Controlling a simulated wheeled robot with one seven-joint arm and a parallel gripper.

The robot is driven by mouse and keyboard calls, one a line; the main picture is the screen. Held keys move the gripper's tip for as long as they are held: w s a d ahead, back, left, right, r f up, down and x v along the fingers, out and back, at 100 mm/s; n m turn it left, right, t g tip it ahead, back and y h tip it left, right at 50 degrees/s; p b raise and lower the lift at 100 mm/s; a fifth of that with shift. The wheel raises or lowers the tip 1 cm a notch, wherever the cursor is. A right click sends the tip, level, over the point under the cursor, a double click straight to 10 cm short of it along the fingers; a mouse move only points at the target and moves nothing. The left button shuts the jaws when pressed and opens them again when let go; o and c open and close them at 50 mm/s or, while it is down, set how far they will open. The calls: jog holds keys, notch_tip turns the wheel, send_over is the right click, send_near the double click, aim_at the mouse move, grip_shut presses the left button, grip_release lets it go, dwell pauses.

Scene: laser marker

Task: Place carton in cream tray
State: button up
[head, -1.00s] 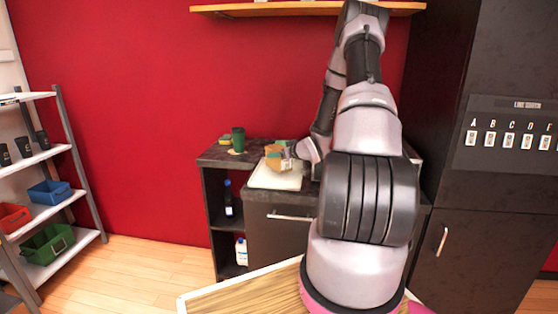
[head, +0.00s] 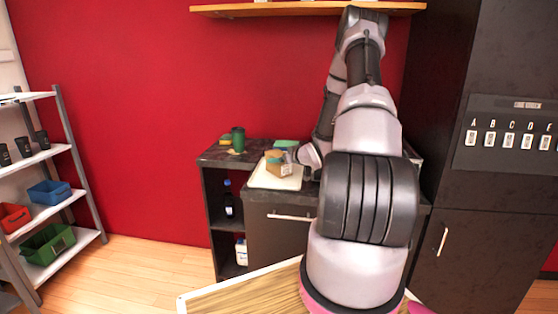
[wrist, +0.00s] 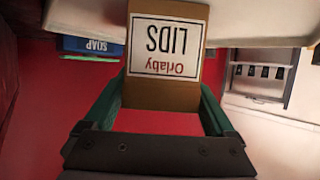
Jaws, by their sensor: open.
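The carton (head: 279,168) is a small brown box over the cream tray (head: 262,182) on the dark counter. It appears to rest on the tray, though contact at its base is hard to see. In the wrist view the carton (wrist: 168,45) shows a white label reading "Orlaby LIDS", upside down. My gripper (wrist: 166,92) is open, with its green fingers on either side of the carton's near end. Whether either finger still touches it is unclear. In the head view my gripper (head: 290,156) is small and partly hidden beside the carton.
A blue SOAP item (wrist: 90,45) shows in the wrist view. A wooden shelf (head: 300,9) hangs above the counter.

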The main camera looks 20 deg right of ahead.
jog(key=v, duration=1)
jog(key=s+a+r+m+g+h, duration=0.2)
jog(key=s+a+r+h, duration=0.1)
jog(key=r, duration=0.7)
jog(key=s+a+r+m+g+h, duration=0.1)
jog(key=s+a+r+g+h, duration=0.2)
jog(key=r, duration=0.8)
jog(key=s+a+r+m+y, duration=0.1)
jog(key=s+a+r+y, duration=0.1)
jog(key=s+a, duration=0.3)
jog(key=s+a+r+m+g+y, duration=0.1)
jog(key=s+a+r, duration=0.3)
jog(key=s, duration=0.6)
jog(key=s+a+r+m+y, duration=0.1)
jog(key=s+a+r+y, duration=0.1)
jog(key=s+a, duration=0.4)
jog(key=shift+s+a+r+y, duration=0.25)
jog(key=shift+s+r+y, duration=0.05)
jog(key=shift+s+r, duration=0.45)
jog(key=shift+d, duration=0.1)
